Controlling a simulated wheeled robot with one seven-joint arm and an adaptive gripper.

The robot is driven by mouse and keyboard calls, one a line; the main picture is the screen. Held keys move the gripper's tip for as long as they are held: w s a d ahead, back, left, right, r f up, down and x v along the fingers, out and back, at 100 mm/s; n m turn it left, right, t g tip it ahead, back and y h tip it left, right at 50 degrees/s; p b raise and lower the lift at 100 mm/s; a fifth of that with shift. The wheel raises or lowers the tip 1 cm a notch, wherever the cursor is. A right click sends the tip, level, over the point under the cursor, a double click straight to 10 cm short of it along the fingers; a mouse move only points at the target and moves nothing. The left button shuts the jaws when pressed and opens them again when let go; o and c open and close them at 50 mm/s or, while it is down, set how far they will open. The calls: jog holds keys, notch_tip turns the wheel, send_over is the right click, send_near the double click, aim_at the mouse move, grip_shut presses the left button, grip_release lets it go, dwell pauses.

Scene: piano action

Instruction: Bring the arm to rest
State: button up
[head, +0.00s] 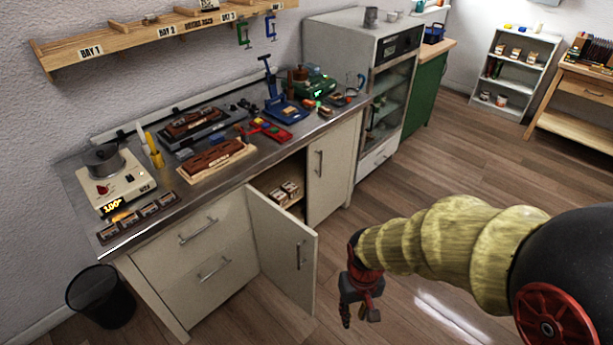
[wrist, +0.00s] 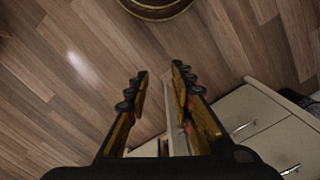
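My arm reaches in from the right in the head view, with a yellow ribbed cover and a dark, red-trimmed end. My gripper (head: 361,308) hangs low over the wood floor, to the right of the open cupboard door (head: 283,251). In the wrist view my gripper (wrist: 160,95) has its two fingers apart, with nothing between the tips but floor beyond them. The edge of a pale panel shows behind the fingers. I cannot tell how far the gripper is from the door.
The counter (head: 166,208) holds a scale (head: 113,177), wooden blocks and tools. A black bin (head: 101,296) stands at its left end. A tall glass-fronted cabinet (head: 384,100) stands beyond it. The wood floor (head: 450,165) toward the white shelf (head: 515,75) is clear.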

jog(key=s+d+r+t, duration=0.2)
jog(key=r, duration=0.6)
jog(key=s+d+r+m+t, duration=0.1)
jog(key=s+d+r+t, duration=0.1)
jog(key=r, duration=0.6)
jog(key=s+d+r+m+t, duration=0.1)
jog(key=s+d+r+t, duration=0.1)
jog(key=r, duration=0.7)
jog(key=shift+d, duration=0.55)
jog(key=shift+a, duration=0.1)
